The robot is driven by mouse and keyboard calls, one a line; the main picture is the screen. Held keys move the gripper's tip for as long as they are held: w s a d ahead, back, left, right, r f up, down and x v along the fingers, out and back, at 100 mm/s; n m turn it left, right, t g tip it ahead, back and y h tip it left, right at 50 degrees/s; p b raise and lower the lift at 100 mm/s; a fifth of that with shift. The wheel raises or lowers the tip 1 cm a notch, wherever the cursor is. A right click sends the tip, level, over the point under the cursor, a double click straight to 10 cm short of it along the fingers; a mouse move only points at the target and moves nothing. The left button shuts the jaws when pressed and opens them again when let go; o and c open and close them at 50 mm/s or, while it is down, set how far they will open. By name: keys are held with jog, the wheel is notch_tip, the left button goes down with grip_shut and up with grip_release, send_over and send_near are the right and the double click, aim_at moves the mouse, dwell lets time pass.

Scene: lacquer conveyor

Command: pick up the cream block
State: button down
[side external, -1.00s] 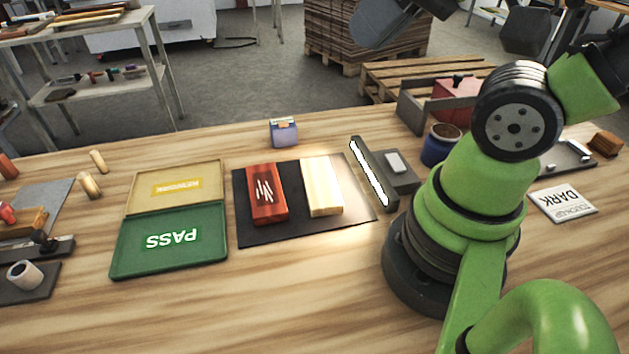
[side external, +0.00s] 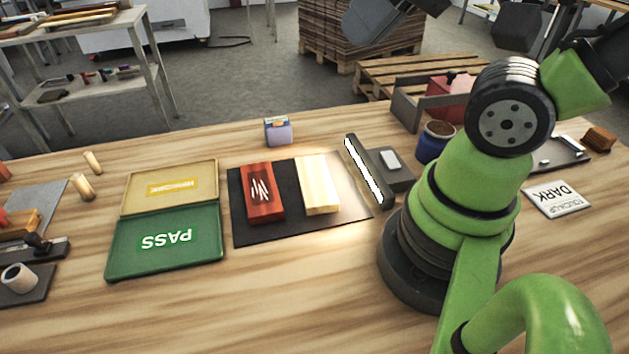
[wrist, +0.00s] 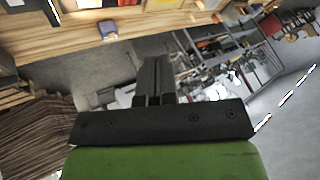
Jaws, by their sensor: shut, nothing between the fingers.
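The cream block (side external: 317,184) lies on the right half of a dark mat (side external: 290,227), beside a red-brown block (side external: 263,192) with white scratch marks. The two blocks are apart. My gripper (wrist: 154,70) shows in the wrist view, shut with nothing between its fingers. It is well away from the cream block, and its camera looks out over the floor and shelving past the bench. In the side view the gripper's fingers are not seen; part of my arm rises at the right.
A green PASS tray (side external: 130,262) and a yellow tray (side external: 128,203) lie left of the mat. A light bar (side external: 364,170) stands right of it. A small blue box (side external: 277,131) is behind. A blue pot (side external: 434,142) is near my arm. The front bench is clear.

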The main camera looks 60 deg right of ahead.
dwell(0.3)
jog(key=shift+c, duration=0.6)
grip_release()
jog(key=shift+w, duration=0.1)
jog(key=n+g+h, duration=0.2)
jog(key=n+g, duration=0.5)
jog(key=n, duration=2.3)
send_over(315, 179)
notch_tip(315, 179, down, 21)
jog(key=shift+f, duration=4.75)
